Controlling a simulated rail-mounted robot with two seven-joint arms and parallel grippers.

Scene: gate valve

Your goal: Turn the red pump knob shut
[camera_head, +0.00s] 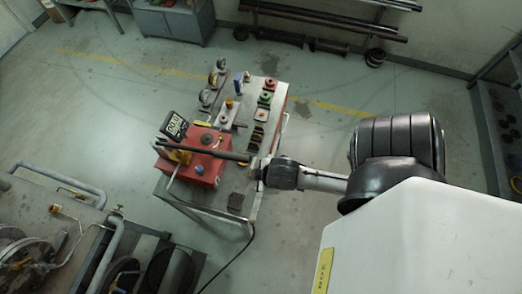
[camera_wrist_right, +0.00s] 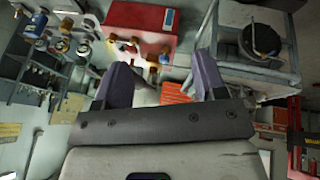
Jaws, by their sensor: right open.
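The red pump box (camera_head: 201,158) stands on the near part of a grey work table, with a dark round cap on top and a digital gauge (camera_head: 174,126) at its far left. A long black bar (camera_head: 215,153) crosses above it. I cannot single out the pump's knob in either view. My right gripper (camera_head: 256,168) reaches in from the right, beside the box at the table's right side. In the wrist view my right gripper (camera_wrist_right: 163,84) is open with nothing between its fingers. A red box (camera_wrist_right: 141,14) and brass fittings (camera_wrist_right: 131,43) lie beyond the fingertips. My left gripper is not in view.
The work table (camera_head: 250,185) also carries red and green round parts (camera_head: 267,97), gauges and small blocks towards its far end. A pipe rig (camera_head: 60,235) stands at the lower left. Open floor (camera_head: 310,130) lies right of the table.

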